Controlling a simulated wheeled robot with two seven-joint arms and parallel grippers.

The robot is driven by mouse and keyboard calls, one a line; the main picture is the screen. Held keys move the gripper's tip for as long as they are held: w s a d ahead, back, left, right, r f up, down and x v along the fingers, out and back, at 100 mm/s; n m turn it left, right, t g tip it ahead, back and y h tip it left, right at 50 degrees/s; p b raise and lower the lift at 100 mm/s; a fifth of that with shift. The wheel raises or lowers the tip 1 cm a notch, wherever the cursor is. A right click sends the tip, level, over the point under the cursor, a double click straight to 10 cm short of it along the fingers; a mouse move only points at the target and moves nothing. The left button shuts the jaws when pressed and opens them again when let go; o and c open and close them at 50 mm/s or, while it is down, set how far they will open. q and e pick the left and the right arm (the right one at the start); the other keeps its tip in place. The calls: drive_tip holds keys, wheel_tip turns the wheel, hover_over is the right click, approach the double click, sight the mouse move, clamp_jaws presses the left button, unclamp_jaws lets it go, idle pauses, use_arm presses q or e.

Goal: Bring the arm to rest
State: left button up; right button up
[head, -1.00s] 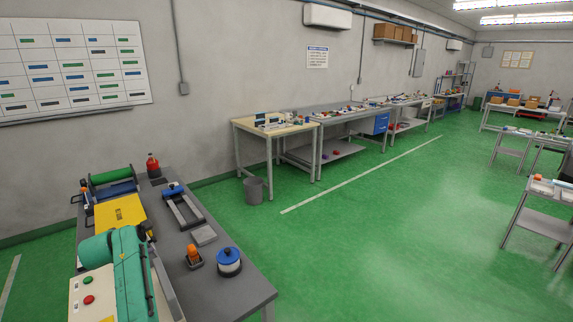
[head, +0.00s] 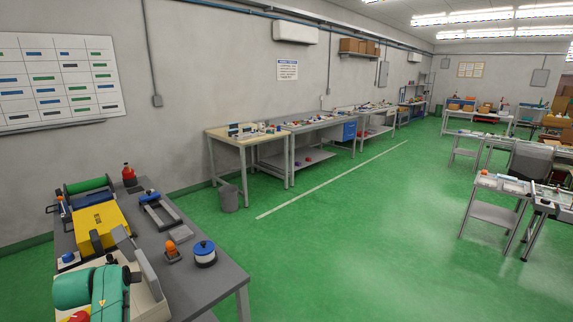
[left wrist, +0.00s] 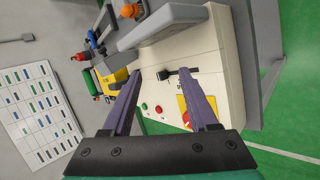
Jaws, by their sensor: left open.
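My left arm (head: 108,292), teal, shows at the bottom left of the head view, in front of a cream machine (head: 150,300) on the near bench. Its gripper cannot be made out there. In the left wrist view my left gripper (left wrist: 161,73) has its two purple fingers spread apart with nothing between them. My right gripper is not in view.
A bin (head: 229,198) stands by the wall benches. The green floor (head: 345,240) to the right is open.

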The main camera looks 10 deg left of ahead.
use_arm(q)
drive_tip(key=s+d+f+m+g+h, duration=0.2)
drive_tip(key=s+d+f+m, duration=0.1)
drive_tip(key=s+d+m, duration=0.55)
drive_tip(key=s+d+f+m+g+h, duration=0.1)
drive_tip(key=s+d+f+m, duration=0.35)
drive_tip(key=d+m, duration=0.65)
drive_tip(key=s+d+f+m+g+h, duration=0.25)
drive_tip(key=s+d+m, duration=0.5)
drive_tip(key=d, duration=0.45)
wheel_tip(320, 180, down, 23)
drive_tip(key=b, duration=0.2)
drive_tip(key=s+a+f+g+b, duration=0.1)
drive_tip(key=s+f, duration=0.8)
drive_tip(key=s+a+f+b, duration=0.1)
drive_tip(key=s+a+f, duration=0.1)
drive_tip(key=s+f, duration=0.7)
drive_tip(key=shift+s+a+f+m+g+y, duration=0.25)
drive_tip(key=shift+a+m+g+y, duration=0.1)
drive_tip(key=shift+y, duration=0.1)
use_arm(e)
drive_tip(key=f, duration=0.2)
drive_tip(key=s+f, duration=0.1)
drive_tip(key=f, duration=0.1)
